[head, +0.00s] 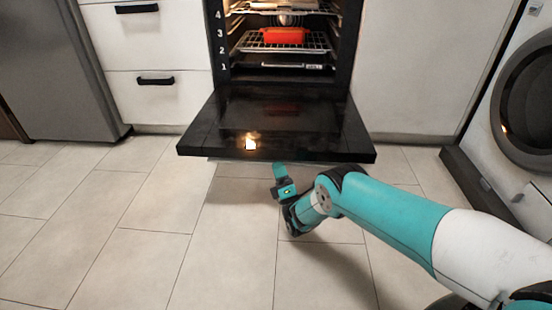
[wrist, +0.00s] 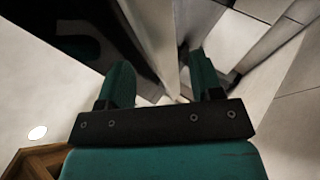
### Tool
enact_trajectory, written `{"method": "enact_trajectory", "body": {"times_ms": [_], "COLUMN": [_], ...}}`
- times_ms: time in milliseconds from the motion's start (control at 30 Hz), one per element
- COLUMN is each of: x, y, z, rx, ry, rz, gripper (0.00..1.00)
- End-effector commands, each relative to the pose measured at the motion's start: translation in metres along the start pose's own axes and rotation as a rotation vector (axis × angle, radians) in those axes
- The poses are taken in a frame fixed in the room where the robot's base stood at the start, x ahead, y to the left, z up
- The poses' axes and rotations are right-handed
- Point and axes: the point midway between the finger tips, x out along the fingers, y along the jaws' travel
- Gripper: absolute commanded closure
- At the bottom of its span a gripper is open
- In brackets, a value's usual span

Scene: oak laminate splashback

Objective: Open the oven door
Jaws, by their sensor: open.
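The oven door (head: 310,125) is a black panel, folded down and lying about level in front of the oven (head: 215,45) in the head view. The oven's inside is lit and open to view. My gripper (head: 281,178) is just in front of and below the door's front edge, near its middle. In the wrist view my gripper (wrist: 160,80) shows two teal fingers spread apart with nothing between them. The head view does not clearly show whether a finger touches the door. The door's handle cannot be made out.
A red dish (head: 285,35) stands on a rack (head: 315,47) inside the oven. White drawers (head: 146,98) and a grey fridge (head: 50,70) are to the left. A washing machine (head: 525,95) is at the right. The tiled floor (head: 130,240) in front is clear.

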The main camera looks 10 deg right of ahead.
Motion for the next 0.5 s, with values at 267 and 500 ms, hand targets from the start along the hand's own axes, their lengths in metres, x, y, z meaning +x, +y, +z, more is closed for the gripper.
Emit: {"method": "enact_trajectory", "body": {"times_ms": [267,500], "x": [-0.060,-0.085], "y": [0.002,0.000], "z": [0.001,0.001], "rx": [0.000,-0.001], "ry": [0.001,0.000], "rz": [-0.005,-0.003], "gripper": [0.40,0.40]}}
